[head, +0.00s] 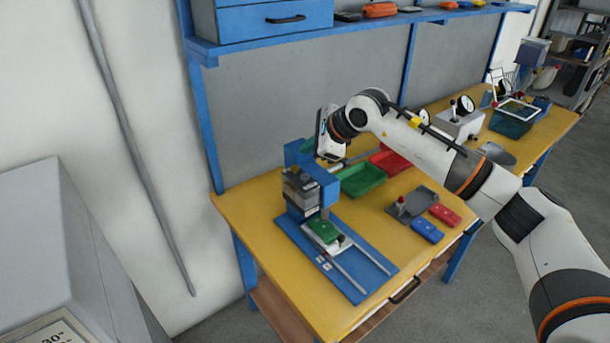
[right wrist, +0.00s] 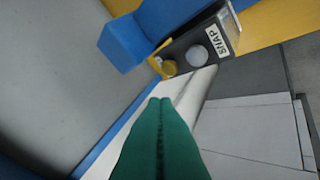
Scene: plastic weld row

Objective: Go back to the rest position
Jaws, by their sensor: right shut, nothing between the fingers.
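My right gripper (head: 327,138) is raised above the back of the yellow workbench (head: 258,238), behind and beside the head of the blue press (head: 318,178). In the right wrist view its two green fingers (right wrist: 160,105) lie together, with nothing between them. The same view shows a blue part of the press (right wrist: 125,45) and a dark control box (right wrist: 190,55) labelled SNAP, with a yellow and a grey button, beyond the fingertips. A green piece (head: 323,230) sits on the slide under the press. My left gripper is in neither view.
A green bin (head: 360,180) and a red bin (head: 390,162) stand under my right arm. A grey fixture (head: 410,203), a red piece (head: 445,214) and a blue piece (head: 427,230) lie near the front edge. A blue shelf frame (head: 204,120) rises behind the bench.

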